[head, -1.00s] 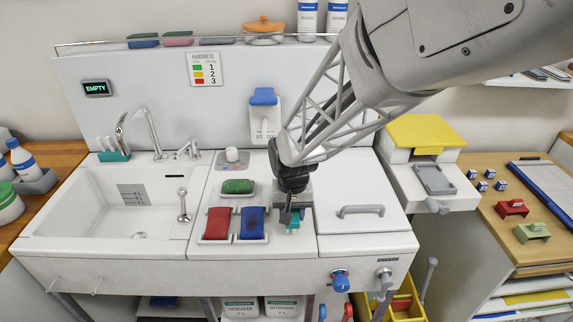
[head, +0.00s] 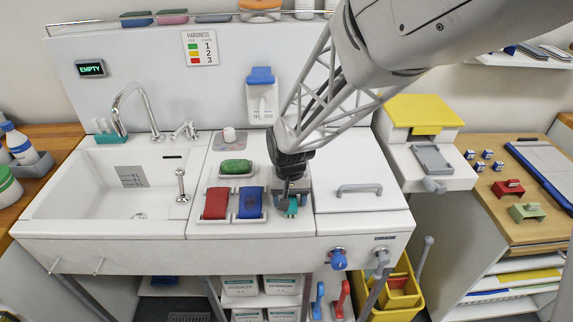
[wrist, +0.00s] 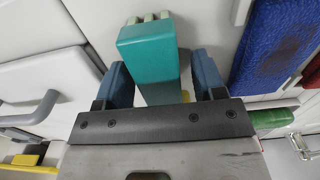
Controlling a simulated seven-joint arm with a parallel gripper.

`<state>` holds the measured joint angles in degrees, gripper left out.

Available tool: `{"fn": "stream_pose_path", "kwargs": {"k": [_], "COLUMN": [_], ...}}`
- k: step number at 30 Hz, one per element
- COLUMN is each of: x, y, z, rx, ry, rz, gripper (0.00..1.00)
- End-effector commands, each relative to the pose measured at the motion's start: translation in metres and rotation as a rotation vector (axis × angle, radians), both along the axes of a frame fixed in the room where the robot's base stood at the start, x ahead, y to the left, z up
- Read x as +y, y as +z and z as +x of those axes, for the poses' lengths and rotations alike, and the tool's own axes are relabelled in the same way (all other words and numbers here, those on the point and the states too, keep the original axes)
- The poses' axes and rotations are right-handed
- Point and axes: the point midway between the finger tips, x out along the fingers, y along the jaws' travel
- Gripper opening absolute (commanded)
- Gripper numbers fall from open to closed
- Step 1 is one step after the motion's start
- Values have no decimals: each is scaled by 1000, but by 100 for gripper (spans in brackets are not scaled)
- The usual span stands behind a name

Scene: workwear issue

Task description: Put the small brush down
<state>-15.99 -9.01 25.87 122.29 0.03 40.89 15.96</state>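The small brush, a teal block (head: 292,209) with pale tufts at its far end, is at the front of the white worktop, right of the blue pad. It also shows in the wrist view (wrist: 148,48). My gripper (head: 287,196) is directly over it, pointing down. In the wrist view, the two blue-grey fingers of my gripper (wrist: 163,75) stand either side of the brush. A gap shows between the brush and the right finger; the left finger is close to it, and I cannot tell if they touch. The underside of the brush is hidden.
A red pad (head: 216,203) and a blue pad (head: 250,203) lie left of the brush, with a green pad (head: 236,166) behind. A lid with a grey handle (head: 359,189) is to the right. The sink (head: 110,190) is empty at far left.

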Motion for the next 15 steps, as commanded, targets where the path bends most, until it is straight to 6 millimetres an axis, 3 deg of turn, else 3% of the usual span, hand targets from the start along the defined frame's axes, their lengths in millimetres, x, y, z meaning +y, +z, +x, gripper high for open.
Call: {"fn": "stream_pose_path", "kwargs": {"k": [8, 15], "x": [0, 0], "y": [2, 20], "z": [0, 0], "rx": [-1, -2], "ry": [0, 0], "rz": [0, 1], "gripper": [63, 63]}}
